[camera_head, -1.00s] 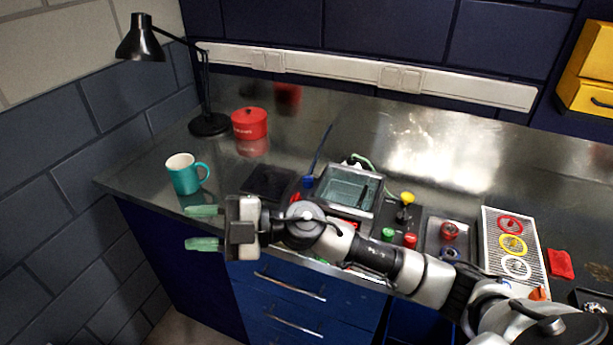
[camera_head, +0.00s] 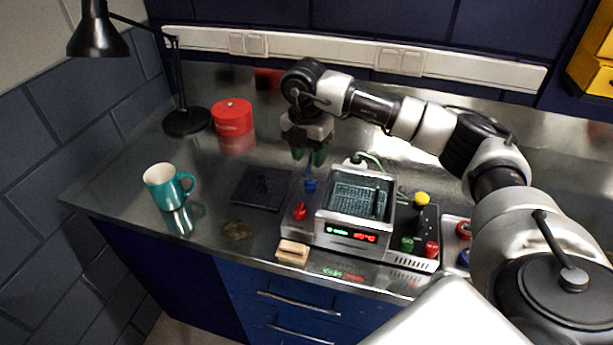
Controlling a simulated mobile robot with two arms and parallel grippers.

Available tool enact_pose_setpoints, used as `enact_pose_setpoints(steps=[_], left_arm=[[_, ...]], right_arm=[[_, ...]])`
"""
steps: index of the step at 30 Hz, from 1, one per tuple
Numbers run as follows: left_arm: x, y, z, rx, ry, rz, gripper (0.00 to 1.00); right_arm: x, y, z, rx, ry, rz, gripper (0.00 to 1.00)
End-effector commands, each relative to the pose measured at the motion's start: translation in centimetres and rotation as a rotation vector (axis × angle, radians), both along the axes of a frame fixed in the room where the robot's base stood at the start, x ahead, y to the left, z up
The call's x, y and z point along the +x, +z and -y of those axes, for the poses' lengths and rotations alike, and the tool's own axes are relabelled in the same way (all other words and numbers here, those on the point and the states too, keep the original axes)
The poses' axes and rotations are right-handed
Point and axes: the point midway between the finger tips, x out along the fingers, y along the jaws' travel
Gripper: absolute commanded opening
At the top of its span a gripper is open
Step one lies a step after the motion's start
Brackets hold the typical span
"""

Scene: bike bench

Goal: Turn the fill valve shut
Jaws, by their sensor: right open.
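A bench tank unit (camera_head: 360,195) with a mesh basket and a lit front display stands on the metal bench. On the panel at its left are a blue valve handle (camera_head: 310,186) and, nearer the front, a red handle (camera_head: 299,211). No readable label tells which is the fill valve. My right gripper (camera_head: 309,157) points down with green-tipped fingers apart and empty. In the picture it is just above the blue handle; the height gap is hard to judge. My left gripper is not in view.
A teal mug (camera_head: 165,187), a red pot (camera_head: 232,117) and a black lamp (camera_head: 186,121) stand at the left. A dark pad (camera_head: 262,187) lies left of the unit. A wooden-topped block (camera_head: 292,252) sits at the front edge. My right arm hides the bench's right side.

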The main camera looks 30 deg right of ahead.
Motion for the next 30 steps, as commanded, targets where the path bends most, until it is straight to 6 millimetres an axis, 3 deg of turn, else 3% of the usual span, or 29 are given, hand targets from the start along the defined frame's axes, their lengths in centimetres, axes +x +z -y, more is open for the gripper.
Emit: enact_pose_setpoints(steps=[3, 6, 12, 17, 25, 30], left_arm=[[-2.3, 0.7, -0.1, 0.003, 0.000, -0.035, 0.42], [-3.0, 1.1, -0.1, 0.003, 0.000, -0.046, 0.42], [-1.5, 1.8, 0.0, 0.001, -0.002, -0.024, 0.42], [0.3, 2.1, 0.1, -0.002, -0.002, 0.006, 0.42], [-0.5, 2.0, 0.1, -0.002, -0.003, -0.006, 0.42], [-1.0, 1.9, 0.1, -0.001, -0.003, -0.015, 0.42]], right_arm=[[-0.2, -2.3, 0.1, 0.000, 0.001, -0.005, 0.42], [-0.3, -4.2, 0.1, 0.001, 0.003, -0.005, 0.42], [-0.4, -7.1, 0.1, 0.002, 0.004, -0.003, 0.42], [-0.4, -8.2, 0.1, 0.002, 0.004, 0.000, 0.42], [-0.4, -8.4, 0.1, 0.002, 0.005, 0.000, 0.42], [-0.4, -8.3, 0.1, 0.004, 0.005, 0.000, 0.17]])
